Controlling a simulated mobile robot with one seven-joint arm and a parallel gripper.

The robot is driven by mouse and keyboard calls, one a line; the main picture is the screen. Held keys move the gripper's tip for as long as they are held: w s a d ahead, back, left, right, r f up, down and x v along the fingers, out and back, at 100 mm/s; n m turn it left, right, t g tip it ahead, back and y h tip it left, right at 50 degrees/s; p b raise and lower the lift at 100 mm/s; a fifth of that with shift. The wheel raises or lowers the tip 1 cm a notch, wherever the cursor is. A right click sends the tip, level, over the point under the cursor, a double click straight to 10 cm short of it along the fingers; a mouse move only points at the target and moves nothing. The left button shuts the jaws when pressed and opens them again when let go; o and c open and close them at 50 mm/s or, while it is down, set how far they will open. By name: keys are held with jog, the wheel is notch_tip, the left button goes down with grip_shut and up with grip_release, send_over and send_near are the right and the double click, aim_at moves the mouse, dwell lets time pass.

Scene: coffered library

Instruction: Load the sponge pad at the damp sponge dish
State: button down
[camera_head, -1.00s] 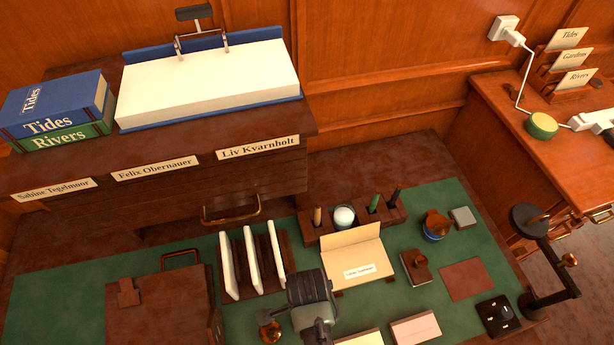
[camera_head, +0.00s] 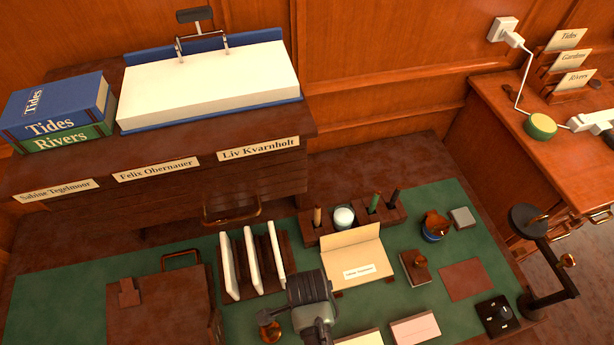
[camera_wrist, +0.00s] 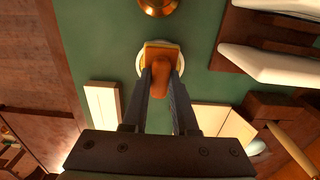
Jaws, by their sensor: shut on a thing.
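My gripper (camera_wrist: 161,82) is shut on an orange-brown grip (camera_wrist: 160,72) in the wrist view. Below this grip is a yellow pad (camera_wrist: 160,46), which looks like the sponge pad. The yellow pad is over a pale round dish (camera_wrist: 141,66), whose rim shows around it. I cannot tell whether the pad touches the dish or hovers just above it. In the head view my wrist (camera_head: 312,290) is over the green desk mat and hides the dish and the pad.
A brass knob (camera_head: 270,331) stands close by on the left. A rack with white upright slabs (camera_head: 251,262) is to the left, a cream folder (camera_head: 357,262) to the right, and a pen stand (camera_head: 360,222) behind. Pale pads (camera_head: 415,328) lie at front right.

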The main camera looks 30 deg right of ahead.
jog(key=shift+s, duration=0.1)
notch_tip(320, 180, up, 7)
jog(key=p, duration=0.7)
jog(key=shift+p, duration=0.4)
dwell(0.3)
